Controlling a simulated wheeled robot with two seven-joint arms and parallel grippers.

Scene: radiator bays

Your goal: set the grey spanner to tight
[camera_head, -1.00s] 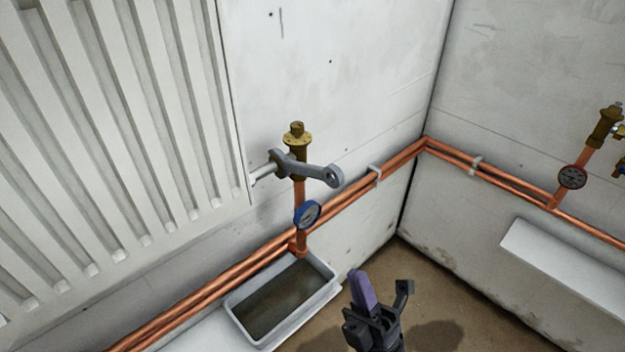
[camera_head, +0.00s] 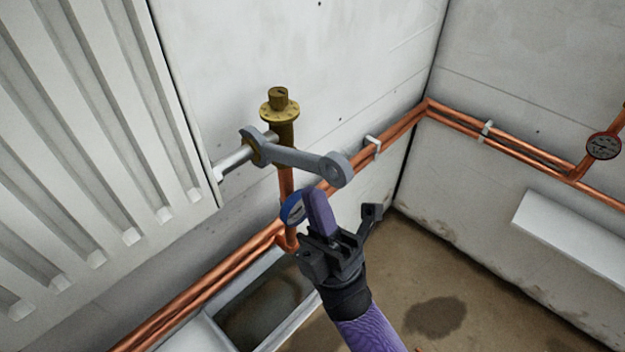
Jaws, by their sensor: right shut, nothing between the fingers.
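The grey spanner (camera_head: 300,160) sits with its jaw end around the fitting between the radiator's pipe stub and the brass valve (camera_head: 281,115). Its handle points right and a little down, ending in a ring (camera_head: 336,169) that stands out free of the wall. My right gripper (camera_head: 317,203), with purple fingers on a black body, is just below the ring end. It looks shut and empty, with a small gap in the picture between fingertips and spanner. My left gripper is not in view.
A white radiator (camera_head: 85,130) fills the left. Copper pipes (camera_head: 400,126) run along the wall into the corner. A grey tray (camera_head: 213,331) stands below the valve, partly hidden by my arm.

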